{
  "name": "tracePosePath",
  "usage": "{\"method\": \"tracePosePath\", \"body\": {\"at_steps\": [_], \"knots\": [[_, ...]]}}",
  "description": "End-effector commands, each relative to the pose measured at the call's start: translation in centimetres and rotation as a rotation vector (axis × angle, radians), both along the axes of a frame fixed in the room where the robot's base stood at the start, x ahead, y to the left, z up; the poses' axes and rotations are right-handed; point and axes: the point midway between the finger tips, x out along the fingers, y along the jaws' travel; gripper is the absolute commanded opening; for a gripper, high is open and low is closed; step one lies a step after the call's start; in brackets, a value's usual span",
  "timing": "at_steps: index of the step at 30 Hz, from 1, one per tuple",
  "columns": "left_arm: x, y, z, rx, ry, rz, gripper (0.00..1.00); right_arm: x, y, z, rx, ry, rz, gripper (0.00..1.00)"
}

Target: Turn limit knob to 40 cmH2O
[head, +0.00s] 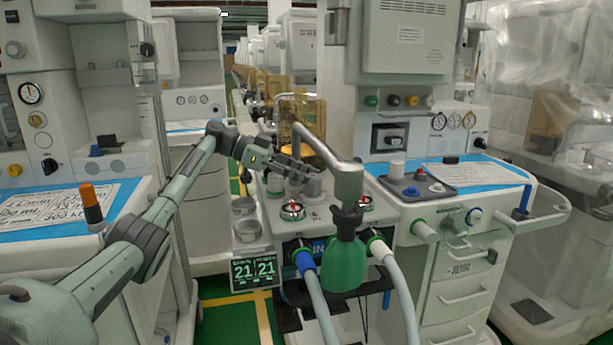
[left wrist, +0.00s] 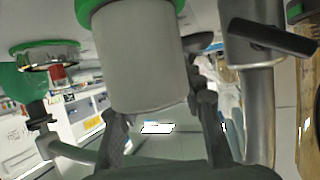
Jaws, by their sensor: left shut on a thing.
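The grey limit knob (head: 313,187) stands on top of the middle cart's breathing unit, partly hidden by my gripper. In the left wrist view it is a large grey cylinder (left wrist: 140,65) with a green rim. My left gripper (head: 305,170) reaches in from the left and is shut on this knob. In the left wrist view its fingers (left wrist: 162,118) lie on either side of the cylinder. Any scale or pointer on the knob is too small or hidden to read. My right gripper is not in view.
A grey metal bag arm (head: 347,180) with a green breathing bag (head: 344,265) stands close to the right of my gripper. Hoses (head: 315,295) hang below. A display (head: 254,271) reads 21 and 21.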

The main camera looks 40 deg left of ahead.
Motion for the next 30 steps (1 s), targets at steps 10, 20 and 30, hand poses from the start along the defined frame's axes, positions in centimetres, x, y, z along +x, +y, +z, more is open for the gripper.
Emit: {"method": "tracePosePath", "body": {"at_steps": [10, 20, 30], "knots": [[-0.02, -0.02, -0.26, 0.004, 0.005, -0.028, 0.09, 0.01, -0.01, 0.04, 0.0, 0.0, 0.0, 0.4], [-0.03, -0.01, -0.31, 0.004, 0.006, -0.028, 0.52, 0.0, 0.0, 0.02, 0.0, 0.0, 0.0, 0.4], [-0.01, 0.05, -0.14, 0.003, 0.004, -0.025, 0.6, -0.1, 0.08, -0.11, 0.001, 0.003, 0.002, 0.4]]}}
